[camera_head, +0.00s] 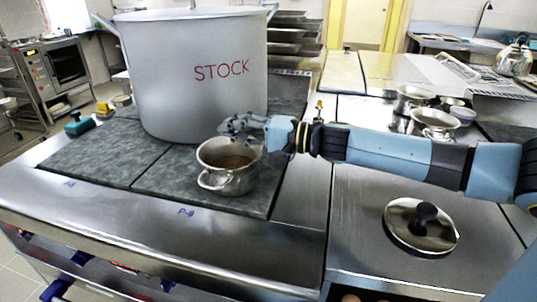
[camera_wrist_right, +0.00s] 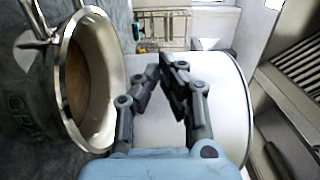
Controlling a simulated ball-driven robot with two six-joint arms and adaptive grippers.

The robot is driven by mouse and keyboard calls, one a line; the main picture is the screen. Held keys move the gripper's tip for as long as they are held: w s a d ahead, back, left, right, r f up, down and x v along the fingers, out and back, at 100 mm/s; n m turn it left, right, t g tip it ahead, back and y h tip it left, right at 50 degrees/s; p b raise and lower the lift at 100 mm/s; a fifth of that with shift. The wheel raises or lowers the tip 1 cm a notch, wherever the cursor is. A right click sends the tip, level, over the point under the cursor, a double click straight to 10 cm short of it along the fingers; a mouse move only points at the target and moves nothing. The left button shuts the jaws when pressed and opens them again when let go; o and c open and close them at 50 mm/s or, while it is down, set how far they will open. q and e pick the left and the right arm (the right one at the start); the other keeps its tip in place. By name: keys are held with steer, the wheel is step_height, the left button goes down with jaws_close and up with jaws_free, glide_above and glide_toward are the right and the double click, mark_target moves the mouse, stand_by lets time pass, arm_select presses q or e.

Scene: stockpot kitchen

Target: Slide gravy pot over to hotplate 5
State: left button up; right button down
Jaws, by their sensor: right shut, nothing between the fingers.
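The gravy pot (camera_head: 228,183) is a small steel pot with a loop handle and brown contents. It stands on the dark front-right hotplate (camera_head: 190,181), in front of the big stockpot. In the right wrist view the gravy pot (camera_wrist_right: 113,75) is at the left, with brown liquid inside and partly readable green lettering on its side. My right gripper (camera_head: 232,126) is just above and behind its rim, between it and the stockpot. In the wrist view the right gripper (camera_wrist_right: 166,62) is shut and empty, beside the pot. I cannot tell which plate is hotplate 5. My left gripper is not in view.
A large pot marked STOCK (camera_head: 195,90) stands close behind the gravy pot. Free dark plate (camera_head: 100,155) lies to the left. A lid with a black knob (camera_head: 422,225) rests on the steel counter at right. Small pots (camera_head: 436,122) stand farther back at right.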

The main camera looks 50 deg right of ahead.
mark_target(257, 170)
arm_select(q)
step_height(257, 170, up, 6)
steer(key=p, duration=0.5)
arm_select(e)
steer(key=v, duration=0.8)
steer(key=f+b, duration=0.9)
steer(key=f, duration=0.1)
steer(key=shift+s+d, duration=0.15)
steer(key=shift+s, duration=0.15)
steer(key=shift+w+f, duration=0.1)
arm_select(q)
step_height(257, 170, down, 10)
arm_select(e)
steer(key=shift+w+a+r, duration=0.2)
steer(key=shift+w+a, duration=0.05)
steer(key=shift+w, duration=0.1)
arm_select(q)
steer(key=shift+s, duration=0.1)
